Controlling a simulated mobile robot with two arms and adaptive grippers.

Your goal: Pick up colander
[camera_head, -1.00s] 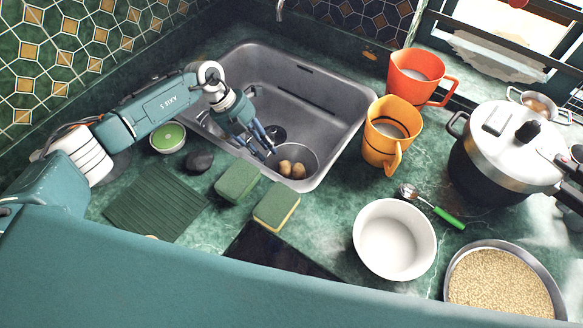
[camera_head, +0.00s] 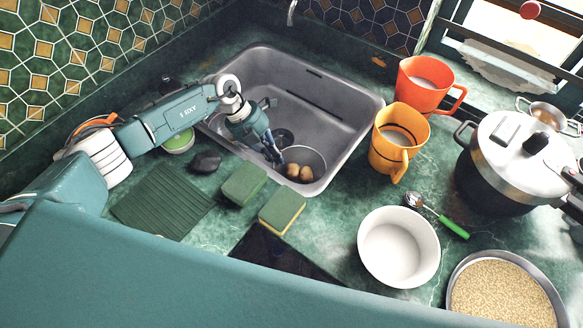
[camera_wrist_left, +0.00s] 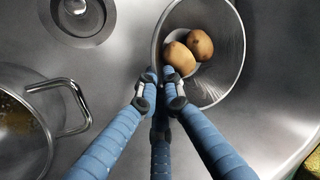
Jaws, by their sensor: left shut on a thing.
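The colander (camera_head: 313,160) is a round metal bowl in the near right part of the sink, with two brown potatoes (camera_head: 299,173) inside. The left wrist view shows the colander (camera_wrist_left: 228,52) at the upper right, with the potatoes against its inner left side. My left gripper (camera_head: 276,156) reaches down into the sink from the left. In the left wrist view its fingertips (camera_wrist_left: 160,88) are shut on the colander's lower left rim. Whether the colander is clear of the sink floor I cannot tell. My right gripper is not in view.
The sink (camera_head: 345,120) also holds a pot with a handle (camera_wrist_left: 22,122), close left of my fingers. Sponges (camera_head: 243,184) lie along the near edge. Orange (camera_head: 400,135) and red (camera_head: 424,88) jugs stand right of the sink, a white bowl (camera_head: 398,247) nearer.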

